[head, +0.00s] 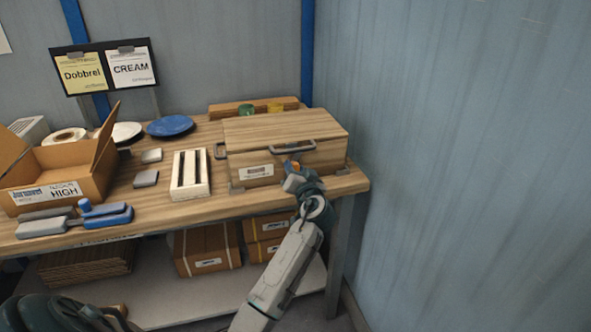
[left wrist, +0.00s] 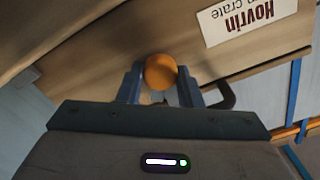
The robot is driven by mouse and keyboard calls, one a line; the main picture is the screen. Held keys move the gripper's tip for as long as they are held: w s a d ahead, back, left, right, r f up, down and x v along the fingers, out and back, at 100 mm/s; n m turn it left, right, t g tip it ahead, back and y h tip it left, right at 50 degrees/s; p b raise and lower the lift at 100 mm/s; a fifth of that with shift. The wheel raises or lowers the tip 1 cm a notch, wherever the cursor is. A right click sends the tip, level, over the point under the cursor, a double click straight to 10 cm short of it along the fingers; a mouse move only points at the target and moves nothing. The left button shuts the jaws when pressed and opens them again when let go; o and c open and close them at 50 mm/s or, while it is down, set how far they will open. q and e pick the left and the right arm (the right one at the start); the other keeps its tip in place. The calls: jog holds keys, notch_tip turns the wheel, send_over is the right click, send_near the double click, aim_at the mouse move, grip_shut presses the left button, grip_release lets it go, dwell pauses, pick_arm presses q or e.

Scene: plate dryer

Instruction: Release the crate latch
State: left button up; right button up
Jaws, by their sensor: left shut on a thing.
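The wooden crate (head: 280,130) sits shut at the right end of the workbench, with a white label and a dark bail (head: 292,146) on its front. An orange knob (head: 293,164), which I take for the latch, is on the front face. My left gripper (head: 291,171) is right at it. In the left wrist view, its fingers (left wrist: 160,88) are shut on either side of the round orange knob (left wrist: 160,70). The crate's label (left wrist: 248,20) shows upside down there. The latch's mechanism behind the knob is hidden. My right gripper is not in view.
A white slotted rack (head: 190,175) and an open cardboard box (head: 60,172) stand left of the crate. A blue plate (head: 170,125) lies behind. Blue-handled tools (head: 110,215) lie at the front left. A wall (head: 450,150) closes the right side.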

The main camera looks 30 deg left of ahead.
pick_arm(q)
jog(key=shift+m, duration=1)
jog(key=m+p, duration=0.3)
jog(key=m, duration=0.2)
jog(key=shift+d, duration=0.1)
jog(key=shift+m, duration=0.7)
jog(key=shift+f+m+p, duration=0.15)
jog(key=shift+m+p, duration=0.85)
jog(key=shift+m, duration=0.6)
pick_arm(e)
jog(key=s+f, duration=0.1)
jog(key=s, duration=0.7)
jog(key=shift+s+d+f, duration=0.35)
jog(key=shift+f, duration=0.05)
pick_arm(q)
jog(key=shift+f, duration=0.1)
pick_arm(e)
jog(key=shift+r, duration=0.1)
pick_arm(q)
jog(key=o, duration=0.9)
jog(key=shift+w, duration=0.1)
